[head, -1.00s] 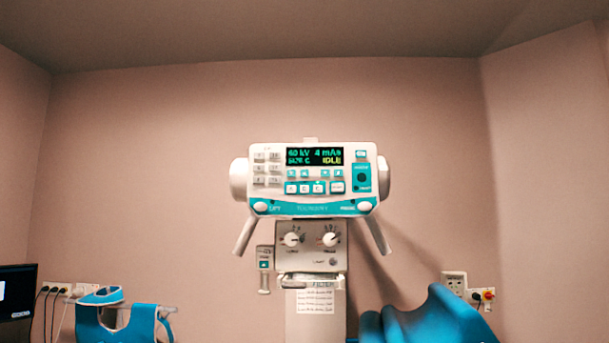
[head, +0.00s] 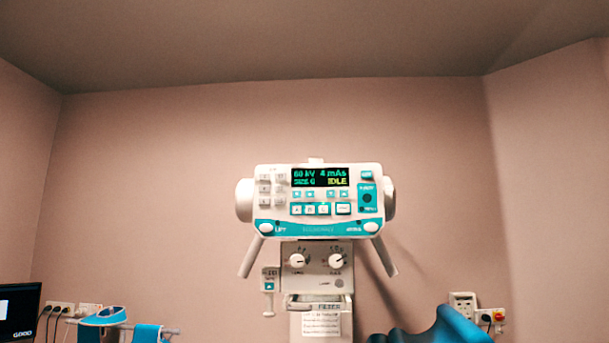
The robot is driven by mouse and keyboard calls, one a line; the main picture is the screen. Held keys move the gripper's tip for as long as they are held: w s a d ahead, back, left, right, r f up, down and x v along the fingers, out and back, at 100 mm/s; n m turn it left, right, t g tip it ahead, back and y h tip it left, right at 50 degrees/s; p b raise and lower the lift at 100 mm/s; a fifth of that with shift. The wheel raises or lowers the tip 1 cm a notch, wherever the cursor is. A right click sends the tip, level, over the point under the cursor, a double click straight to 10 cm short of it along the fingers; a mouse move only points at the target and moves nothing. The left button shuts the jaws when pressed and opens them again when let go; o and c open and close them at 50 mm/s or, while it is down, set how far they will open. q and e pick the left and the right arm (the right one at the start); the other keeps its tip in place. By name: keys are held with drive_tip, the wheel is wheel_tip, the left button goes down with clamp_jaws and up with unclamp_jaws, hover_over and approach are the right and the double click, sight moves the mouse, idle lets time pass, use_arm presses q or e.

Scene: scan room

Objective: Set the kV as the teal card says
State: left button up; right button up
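The white and teal X-ray control console (head: 318,229) faces me on top of its column. Its dark display (head: 320,177) reads 60 kV, 4 mAs and IDLE, with a small size line that is hard to read. Small teal buttons (head: 310,209) sit below the display. Two round knobs (head: 297,261) are on the panel under the console. I cannot make out a teal card in this view. A white sheet with small print (head: 321,323) is on the column, too small to read. Neither of my grippers is in view.
A blue garment-like item (head: 103,317) hangs by a rail at lower left, beside a dark monitor (head: 19,312). A large blue shape (head: 445,329) fills the lower right, cut off by the frame. Wall sockets (head: 463,305) are behind it. The upper wall is bare.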

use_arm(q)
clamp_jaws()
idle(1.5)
